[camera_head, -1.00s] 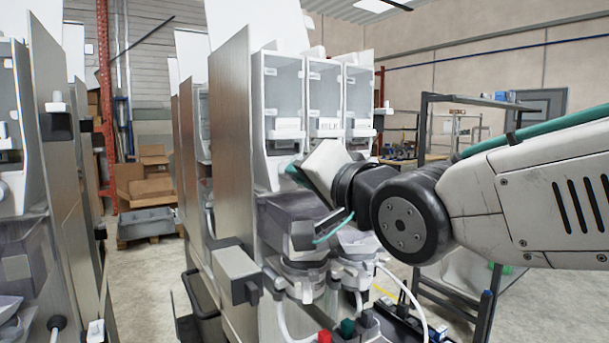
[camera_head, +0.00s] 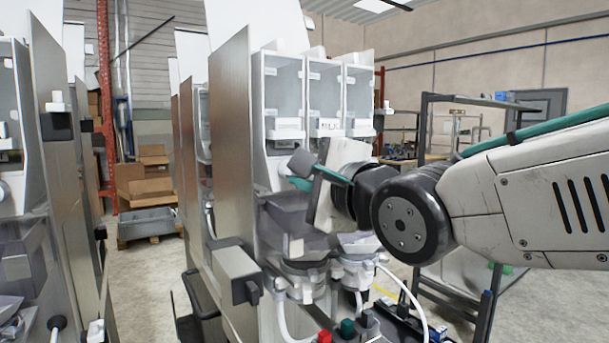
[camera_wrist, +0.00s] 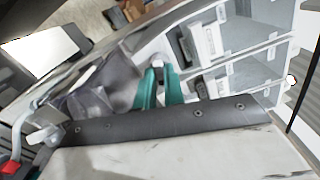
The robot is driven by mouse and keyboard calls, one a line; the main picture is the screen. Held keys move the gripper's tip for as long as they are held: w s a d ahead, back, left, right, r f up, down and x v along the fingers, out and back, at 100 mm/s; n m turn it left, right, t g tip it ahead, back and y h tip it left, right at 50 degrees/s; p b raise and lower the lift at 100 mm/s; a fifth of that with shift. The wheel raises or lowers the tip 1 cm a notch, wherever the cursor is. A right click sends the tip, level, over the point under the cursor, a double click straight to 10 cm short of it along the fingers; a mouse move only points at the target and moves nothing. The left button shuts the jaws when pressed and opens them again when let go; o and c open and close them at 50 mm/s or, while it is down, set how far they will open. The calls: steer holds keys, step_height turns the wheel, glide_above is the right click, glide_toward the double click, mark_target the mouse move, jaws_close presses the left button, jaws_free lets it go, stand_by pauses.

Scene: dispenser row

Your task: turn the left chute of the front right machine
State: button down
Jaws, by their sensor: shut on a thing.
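The front right machine (camera_head: 232,130) has a brushed metal side panel and clear canisters (camera_head: 283,90) in a row. My gripper (camera_head: 304,176) is at the front of its left part, below the left canister. In the wrist view my gripper's green fingers (camera_wrist: 161,88) are close together, shut on a small pale piece (camera_wrist: 157,65) at their tips. It seems to be the left chute; in the head view my gripper hides it, and how far it is turned cannot be told.
A grey translucent hopper (camera_head: 299,222) sits just below my gripper and also shows in the wrist view (camera_wrist: 100,85). A grey box (camera_head: 237,272) juts from the machine's side. Another machine (camera_head: 75,180) stands at left, with an aisle of floor between.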

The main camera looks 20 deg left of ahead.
steer(key=shift+m, duration=1.6)
steer(key=c, duration=1.5)
jaws_free()
steer(key=v, duration=0.8)
